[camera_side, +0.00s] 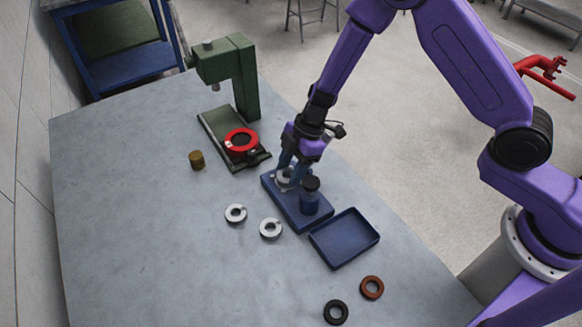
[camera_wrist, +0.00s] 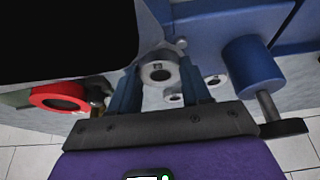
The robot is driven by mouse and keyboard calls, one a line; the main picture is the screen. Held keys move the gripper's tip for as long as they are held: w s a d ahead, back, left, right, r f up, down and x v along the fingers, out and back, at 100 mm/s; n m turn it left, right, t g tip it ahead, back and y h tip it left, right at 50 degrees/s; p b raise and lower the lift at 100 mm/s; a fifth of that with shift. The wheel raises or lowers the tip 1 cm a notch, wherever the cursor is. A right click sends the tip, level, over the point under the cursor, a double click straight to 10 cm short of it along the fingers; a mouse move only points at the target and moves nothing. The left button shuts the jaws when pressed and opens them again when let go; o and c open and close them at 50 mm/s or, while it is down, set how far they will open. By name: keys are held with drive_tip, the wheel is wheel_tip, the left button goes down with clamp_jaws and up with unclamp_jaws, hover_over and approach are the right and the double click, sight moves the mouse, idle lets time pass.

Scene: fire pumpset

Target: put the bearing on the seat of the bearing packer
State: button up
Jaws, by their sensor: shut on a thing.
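My gripper (camera_side: 289,174) is shut on a silver bearing (camera_side: 284,182) over the left end of the blue bearing packer (camera_side: 318,223). In the wrist view the bearing (camera_wrist: 160,73) sits between the two blue fingers of my gripper (camera_wrist: 166,90), its hole facing the camera. The packer's blue cylinder (camera_wrist: 252,68) stands to the right there, and it shows beside my gripper in the side view (camera_side: 310,200). The seat is hidden behind the bearing and fingers. I cannot tell whether the bearing touches it.
Two loose silver bearings (camera_side: 235,213) (camera_side: 270,229) lie left of the packer. An empty blue tray (camera_side: 344,238) stands to its right. A green press (camera_side: 240,78) with a red ring (camera_side: 241,140) stands behind. A brass cylinder (camera_side: 196,160) and dark and brown rings (camera_side: 336,312) (camera_side: 372,287) lie apart.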

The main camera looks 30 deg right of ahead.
drive_tip(key=shift+f, duration=0.1)
drive_tip(key=o, duration=1.1)
drive_tip(key=v, duration=1.2)
